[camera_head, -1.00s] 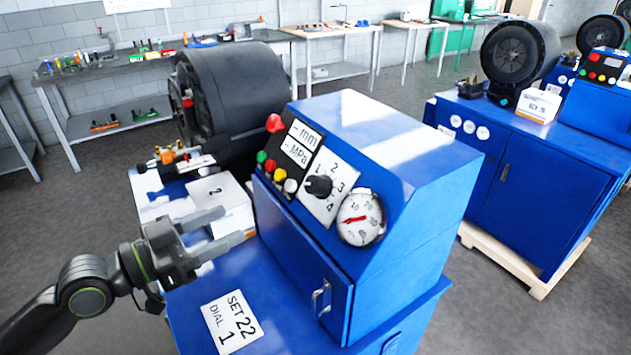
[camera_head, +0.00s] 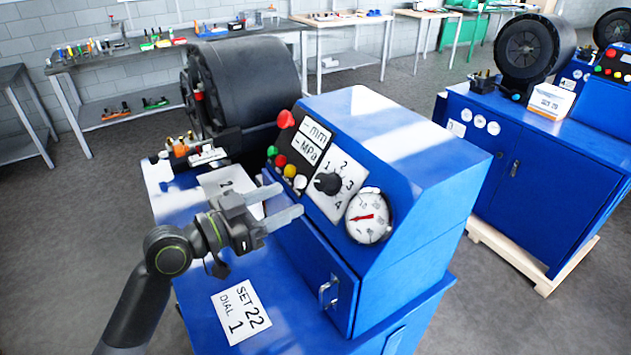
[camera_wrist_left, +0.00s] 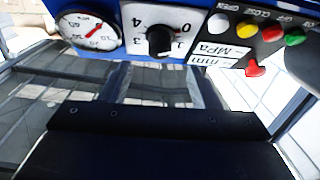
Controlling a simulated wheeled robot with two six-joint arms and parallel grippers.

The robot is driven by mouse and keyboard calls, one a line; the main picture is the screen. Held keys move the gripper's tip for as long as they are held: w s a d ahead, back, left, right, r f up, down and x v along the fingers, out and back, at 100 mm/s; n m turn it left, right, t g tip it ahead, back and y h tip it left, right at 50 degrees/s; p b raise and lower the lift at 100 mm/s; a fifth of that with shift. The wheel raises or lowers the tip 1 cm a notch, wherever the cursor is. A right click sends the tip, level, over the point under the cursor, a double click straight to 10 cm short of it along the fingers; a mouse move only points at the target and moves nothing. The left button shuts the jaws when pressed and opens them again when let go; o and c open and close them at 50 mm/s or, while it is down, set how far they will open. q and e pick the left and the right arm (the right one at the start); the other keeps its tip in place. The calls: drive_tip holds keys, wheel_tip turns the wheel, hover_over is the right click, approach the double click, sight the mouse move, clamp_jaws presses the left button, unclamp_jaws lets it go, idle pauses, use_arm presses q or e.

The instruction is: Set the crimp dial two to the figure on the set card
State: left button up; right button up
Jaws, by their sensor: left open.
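The black crimp dial (camera_head: 327,184) sits on a white plate numbered up to 4 on the sloping blue panel; it also shows in the left wrist view (camera_wrist_left: 160,41). Its exact setting is too small to tell. In the left wrist view the dial lies beyond and between the fingers (camera_wrist_left: 163,82). My right gripper is not in view.
A round gauge (camera_head: 368,216) is right of the dial. Coloured buttons (camera_head: 280,160), a red knob (camera_head: 286,119) and an mm/MPa display (camera_head: 311,142) are left of it. A second blue machine (camera_head: 505,160) stands right.

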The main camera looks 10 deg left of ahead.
sight(317, 186)
use_arm(q)
drive_tip(key=p+x, duration=0.2)
drive_tip(key=x, duration=0.5)
drive_tip(key=shift+r, duration=0.15)
drive_tip(key=shift+w+d, duration=0.4)
drive_tip(key=shift+c, duration=0.4)
